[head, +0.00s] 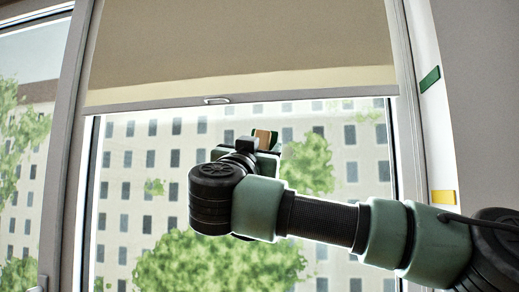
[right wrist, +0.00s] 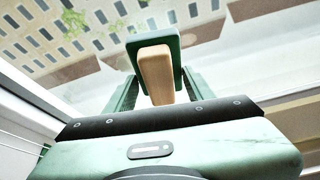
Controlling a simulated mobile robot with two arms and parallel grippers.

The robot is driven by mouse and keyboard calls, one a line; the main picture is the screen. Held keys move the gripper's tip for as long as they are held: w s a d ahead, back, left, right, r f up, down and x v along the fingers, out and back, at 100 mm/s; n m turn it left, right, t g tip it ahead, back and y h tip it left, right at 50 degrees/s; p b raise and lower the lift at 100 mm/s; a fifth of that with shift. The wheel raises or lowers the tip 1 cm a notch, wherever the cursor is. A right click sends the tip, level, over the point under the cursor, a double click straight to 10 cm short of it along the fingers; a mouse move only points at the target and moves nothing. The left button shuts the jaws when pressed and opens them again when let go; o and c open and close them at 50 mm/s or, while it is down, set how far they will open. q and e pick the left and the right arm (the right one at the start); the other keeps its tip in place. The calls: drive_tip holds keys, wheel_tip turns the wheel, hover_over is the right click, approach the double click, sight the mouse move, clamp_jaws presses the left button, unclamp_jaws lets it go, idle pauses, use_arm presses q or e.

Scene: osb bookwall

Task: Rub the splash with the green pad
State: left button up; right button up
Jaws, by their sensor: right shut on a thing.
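The green pad (right wrist: 172,42) has a tan block-shaped handle (right wrist: 156,75) on its back. My right gripper (right wrist: 156,92) is shut on this handle, with a finger on either side. The pad faces the window pane; I cannot tell whether it touches the glass. In the head view my right gripper (head: 262,145) is in front of the pane, below the blind, and the tan handle (head: 263,137) shows only in part. I cannot make out the splash for certain among the green patches seen on or through the glass. My left gripper is not in view.
A beige roller blind (head: 240,45) with a small pull (head: 216,100) covers the upper window. Window frame posts (head: 72,150) stand at either side. A green tag (head: 429,79) and a yellow tag (head: 444,197) are on the right reveal. The pane left of my gripper is clear.

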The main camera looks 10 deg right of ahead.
drive_tip(key=shift+w+d, duration=0.35)
drive_tip(key=shift+w, duration=0.5)
drive_tip(key=shift+s+d+f+b, duration=0.2)
drive_tip(key=shift+s+d+b, duration=0.2)
drive_tip(key=shift+d+b, duration=0.35)
drive_tip(key=d+b, duration=0.1)
drive_tip(key=s+d+b, duration=0.1)
drive_tip(key=d, duration=0.1)
drive_tip(key=shift+s+d+r, duration=0.1)
drive_tip(key=shift+s, duration=0.1)
drive_tip(key=shift+s+d+b, duration=0.2)
drive_tip(key=shift+d+b, duration=0.2)
drive_tip(key=shift+d, duration=0.15)
drive_tip(key=shift+s+d+b, duration=0.15)
drive_tip(key=shift+d+b, duration=0.2)
drive_tip(key=shift+d, duration=0.2)
drive_tip(key=shift+d+r, duration=0.1)
